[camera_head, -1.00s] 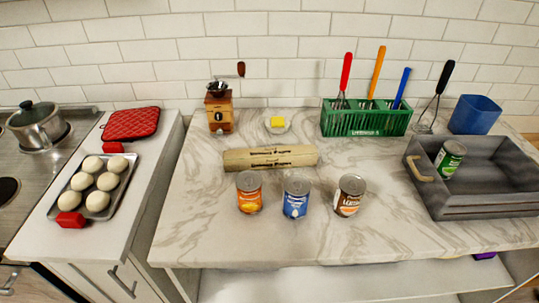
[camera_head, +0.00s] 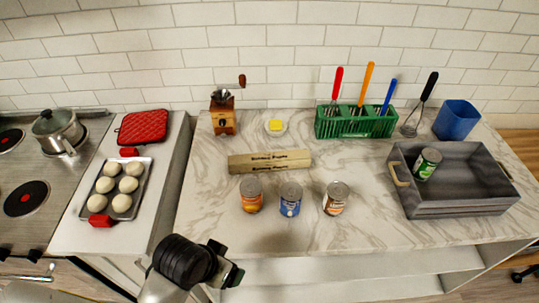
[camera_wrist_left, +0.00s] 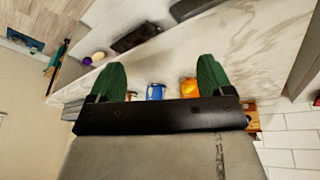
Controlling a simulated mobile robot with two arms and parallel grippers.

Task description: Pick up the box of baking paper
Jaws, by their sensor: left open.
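The box of baking paper (camera_head: 270,161) is a long tan box with dark print, lying flat on the marble counter behind a row of three cans. My left gripper (camera_head: 232,274) is low in the head view, in front of the counter's front edge, well apart from the box. In the left wrist view its green fingers (camera_wrist_left: 162,72) are spread wide with nothing between them. I cannot make out the box in that view. My right gripper is not in view.
A grinder (camera_head: 223,118), a butter dish (camera_head: 276,127) and a green rack (camera_head: 355,124) stand behind. A grey tray (camera_head: 455,208) sits at right.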

